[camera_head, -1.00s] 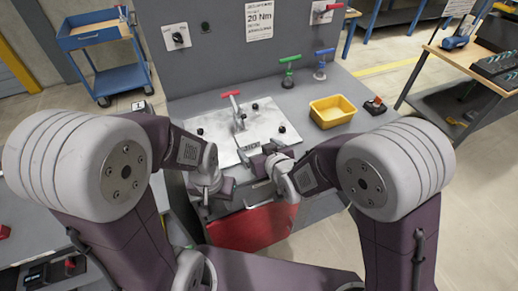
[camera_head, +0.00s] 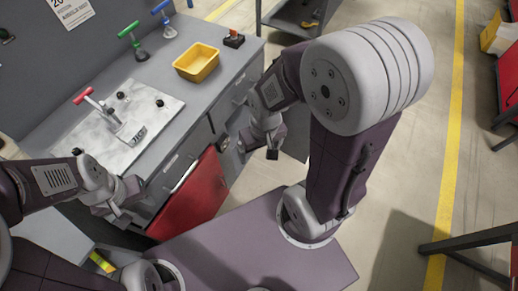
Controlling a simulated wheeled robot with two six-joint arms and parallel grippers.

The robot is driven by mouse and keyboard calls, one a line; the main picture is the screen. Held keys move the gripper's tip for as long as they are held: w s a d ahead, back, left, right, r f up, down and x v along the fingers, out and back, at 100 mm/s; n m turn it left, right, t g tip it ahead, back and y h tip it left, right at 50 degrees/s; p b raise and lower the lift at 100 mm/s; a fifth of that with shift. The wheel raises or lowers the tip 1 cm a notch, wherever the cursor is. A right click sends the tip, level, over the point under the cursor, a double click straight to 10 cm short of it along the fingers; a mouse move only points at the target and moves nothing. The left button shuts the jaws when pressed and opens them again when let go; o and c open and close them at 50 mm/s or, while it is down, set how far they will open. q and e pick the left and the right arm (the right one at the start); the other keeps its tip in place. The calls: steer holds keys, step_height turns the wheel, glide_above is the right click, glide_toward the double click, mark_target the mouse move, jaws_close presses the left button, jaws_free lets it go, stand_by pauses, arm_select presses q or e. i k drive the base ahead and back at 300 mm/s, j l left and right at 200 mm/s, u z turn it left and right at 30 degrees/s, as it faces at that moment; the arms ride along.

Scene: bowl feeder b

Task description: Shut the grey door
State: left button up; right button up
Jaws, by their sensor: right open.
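A dark grey panel (camera_head: 294,143), which looks like the grey door standing open, juts out at the right end of the workbench cabinet. My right arm hides part of it. My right gripper (camera_head: 271,153) hangs in front of this panel, open and empty; whether it touches the panel I cannot tell. My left gripper (camera_head: 120,207) is at the left, near the cabinet front and left of the red door (camera_head: 196,200). Its jaws are too small and dark to read.
The bench top holds a yellow bin (camera_head: 197,63), a metal plate with a red-handled clamp (camera_head: 98,102), and green (camera_head: 131,36) and blue (camera_head: 163,15) handled tools. A grey drawer front (camera_head: 232,103) is beside the panel.

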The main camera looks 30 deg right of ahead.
mark_target(297, 119)
steer(key=l+u, duration=0.15)
steer(key=l, duration=0.3)
steer(key=k+l+u, duration=0.15)
steer(key=l, duration=0.25)
steer(key=l+u, duration=0.15)
steer(key=l, duration=0.3)
steer(key=k+l+u, duration=0.15)
steer(key=l, duration=0.25)
steer(key=l+u, duration=0.15)
steer(key=l, duration=0.4)
steer(key=l+u, duration=0.2)
steer(key=l, duration=0.35)
steer(key=l+u, duration=0.15)
steer(key=l, duration=0.4)
steer(key=l+u, duration=0.2)
steer(key=l, duration=0.35)
steer(key=k+l+u, duration=0.15)
steer(key=l, duration=0.4)
steer(key=k+l+u, duration=0.2)
steer(key=l, duration=0.35)
steer(key=j+z, duration=0.15)
steer(key=z, duration=0.25)
steer(key=j+z, duration=0.15)
steer(key=z, duration=0.25)
steer(key=j+z, duration=0.2)
steer(key=z, duration=0.15)
steer(key=j+z, duration=0.15)
steer(key=z, duration=0.25)
steer(key=i+j, duration=0.05)
